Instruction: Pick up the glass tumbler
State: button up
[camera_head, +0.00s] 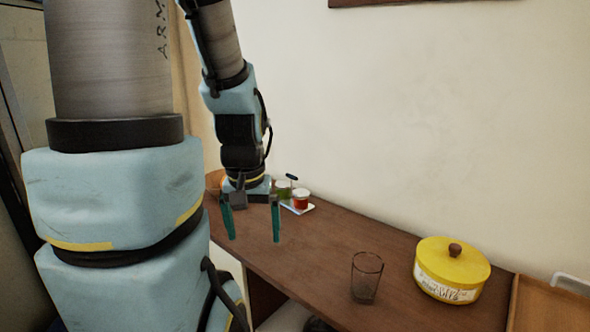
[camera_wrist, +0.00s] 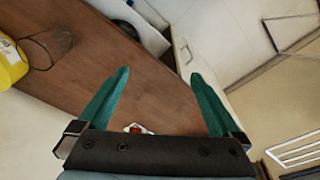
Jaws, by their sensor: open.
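The clear glass tumbler (camera_head: 366,278) stands upright near the front edge of the brown wooden counter (camera_head: 325,245) in the head view. In the wrist view the tumbler (camera_wrist: 56,42) shows at the upper left, partly see-through against the wood. My gripper (camera_head: 254,238) is open and empty, its two green fingers pointing down, to the left of the tumbler and apart from it. In the wrist view my gripper (camera_wrist: 157,85) shows both fingers spread with nothing between them.
A yellow lidded pot (camera_head: 452,270) stands just right of the tumbler. A wooden tray (camera_head: 545,308) lies at the far right. Small jars, one red (camera_head: 301,199), stand behind my gripper near the wall. The counter between gripper and tumbler is clear.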

aim_at(367, 268)
jog(key=u, duration=1)
jog(key=k+l+u, duration=0.15)
jog(key=k+u, duration=0.2)
jog(key=k, duration=0.15)
jog(key=k+u, duration=0.35)
jog(key=k, duration=0.6)
